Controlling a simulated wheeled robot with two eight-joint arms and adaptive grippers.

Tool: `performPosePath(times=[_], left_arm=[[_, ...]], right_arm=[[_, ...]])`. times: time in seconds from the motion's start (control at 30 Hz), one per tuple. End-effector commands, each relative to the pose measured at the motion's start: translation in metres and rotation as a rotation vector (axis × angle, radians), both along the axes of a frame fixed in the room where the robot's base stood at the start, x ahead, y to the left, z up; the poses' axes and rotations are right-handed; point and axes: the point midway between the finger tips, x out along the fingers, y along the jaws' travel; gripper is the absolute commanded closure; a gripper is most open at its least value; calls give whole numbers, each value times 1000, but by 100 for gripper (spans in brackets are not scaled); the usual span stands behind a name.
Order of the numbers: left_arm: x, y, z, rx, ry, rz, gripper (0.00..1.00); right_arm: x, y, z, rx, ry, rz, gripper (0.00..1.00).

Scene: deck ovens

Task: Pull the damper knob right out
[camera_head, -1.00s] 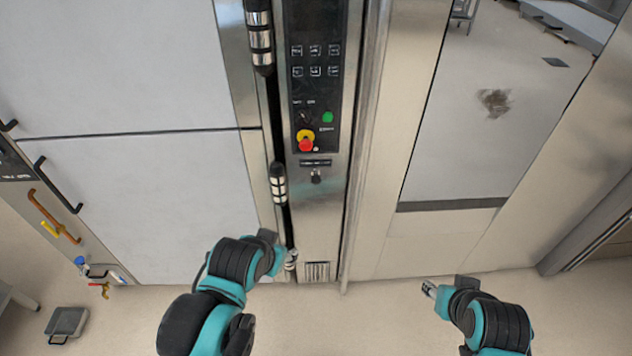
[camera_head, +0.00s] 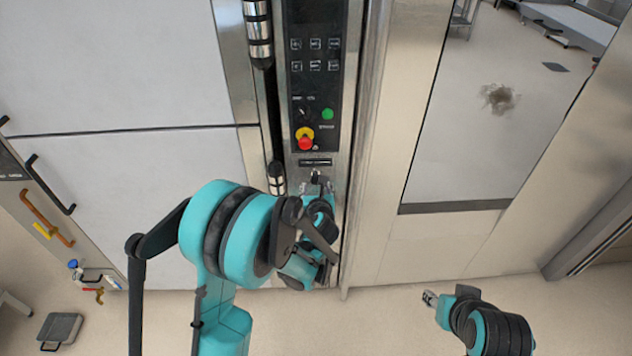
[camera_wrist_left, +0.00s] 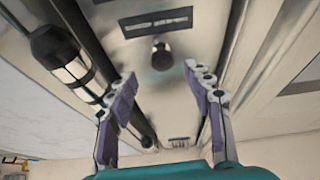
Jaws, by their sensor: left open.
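The damper knob, a small dark round knob, sits on the steel column below the control panel. In the head view the knob (camera_head: 315,176) shows just beyond my left gripper (camera_head: 317,189). In the left wrist view the knob (camera_wrist_left: 162,56) is ahead of the open, empty fingers of my left gripper (camera_wrist_left: 162,82), roughly midway between them and apart from them. My right gripper (camera_head: 430,298) is low at the right, over the floor and away from the column; its finger gap is too small to tell.
A black-and-chrome handle bar (camera_head: 277,180) runs left of the knob. A flat door frame (camera_head: 385,190) lies to its right.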

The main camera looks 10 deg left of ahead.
Motion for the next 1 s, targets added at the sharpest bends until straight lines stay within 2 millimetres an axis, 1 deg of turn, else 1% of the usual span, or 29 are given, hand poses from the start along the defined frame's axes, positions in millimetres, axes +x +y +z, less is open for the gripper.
performPosePath(times=[0.07,0.17,0.43,0.6,0.73,0.93,0.97,1.0], left_arm=[[4,-2,-5,40,2,-19,49],[12,0,-10,53,4,-25,49],[51,12,-27,50,4,-23,49],[68,16,-34,49,5,-23,49],[72,18,-35,48,5,-23,49],[72,18,-34,48,5,-23,49],[72,18,-34,48,5,-23,52],[72,18,-34,48,5,-23,62]], right_arm=[[0,0,-1,0,0,0,60],[0,0,-4,0,0,0,60],[0,0,-18,0,0,0,60],[0,0,-24,0,0,0,60],[0,0,-24,0,0,0,60],[0,0,-24,0,0,0,60],[0,0,-24,0,0,0,60],[0,0,-24,0,0,0,60]])
